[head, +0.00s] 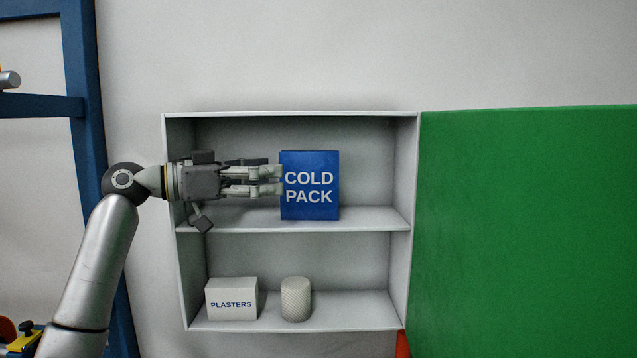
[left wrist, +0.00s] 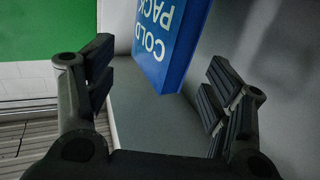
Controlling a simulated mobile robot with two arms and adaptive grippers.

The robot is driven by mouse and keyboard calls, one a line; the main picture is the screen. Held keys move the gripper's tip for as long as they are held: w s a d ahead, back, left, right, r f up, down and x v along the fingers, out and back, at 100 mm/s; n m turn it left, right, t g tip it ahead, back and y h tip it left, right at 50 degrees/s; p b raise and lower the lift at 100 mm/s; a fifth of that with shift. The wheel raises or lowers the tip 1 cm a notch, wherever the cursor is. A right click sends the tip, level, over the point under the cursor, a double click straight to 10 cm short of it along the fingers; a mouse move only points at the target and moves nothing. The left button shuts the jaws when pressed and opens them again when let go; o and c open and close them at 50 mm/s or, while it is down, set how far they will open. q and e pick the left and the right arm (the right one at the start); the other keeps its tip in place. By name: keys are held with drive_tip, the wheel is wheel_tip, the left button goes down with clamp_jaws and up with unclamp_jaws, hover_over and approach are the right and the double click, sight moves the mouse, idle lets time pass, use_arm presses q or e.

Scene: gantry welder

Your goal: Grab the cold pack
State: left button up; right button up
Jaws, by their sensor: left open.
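The cold pack (head: 311,207) is a blue box with white lettering, standing upright on the upper shelf of the white cabinet. My left gripper (head: 280,181) reaches in from the left at the height of the box, with its fingertips at the box's left edge. In the left wrist view the cold pack (left wrist: 171,50) shows ahead, between and beyond the two open fingers (left wrist: 160,95). The fingers are apart and nothing is held. I cannot tell whether a fingertip touches the box. My right gripper is not in view.
The cabinet (head: 293,227) has side walls and a middle shelf close around my gripper. On the lower shelf stand a white plasters box (head: 231,299) and a pale textured roll (head: 296,299). A green panel (head: 530,230) is at the right and a blue frame (head: 88,90) at the left.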

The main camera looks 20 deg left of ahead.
sight(291, 167)
use_arm(q)
drive_tip(key=shift+w+r, duration=0.2)
drive_tip(key=shift+w, duration=0.1)
drive_tip(key=shift+w+d+r, duration=0.15)
drive_tip(key=shift+d, duration=0.05)
drive_tip(key=d+p, duration=0.1)
drive_tip(key=w+d+p, duration=0.1)
drive_tip(key=d, duration=0.1)
drive_tip(key=shift+w+d+r+p, duration=0.3)
drive_tip(key=shift+p, duration=0.1)
drive_tip(key=shift+p+x, duration=0.4)
drive_tip(key=shift+x, duration=0.75)
drive_tip(key=shift+w+f, duration=0.35)
drive_tip(key=shift+s, duration=0.1)
drive_tip(key=c, duration=1.3)
drive_tip(key=shift+r, duration=0.1)
drive_tip(key=c, duration=0.3)
drive_tip(key=shift+c, duration=0.2)
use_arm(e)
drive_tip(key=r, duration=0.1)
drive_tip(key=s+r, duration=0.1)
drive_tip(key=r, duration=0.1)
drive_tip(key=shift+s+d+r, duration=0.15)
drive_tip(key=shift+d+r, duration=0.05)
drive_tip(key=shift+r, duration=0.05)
use_arm(q)
drive_tip(key=shift+r, duration=0.15)
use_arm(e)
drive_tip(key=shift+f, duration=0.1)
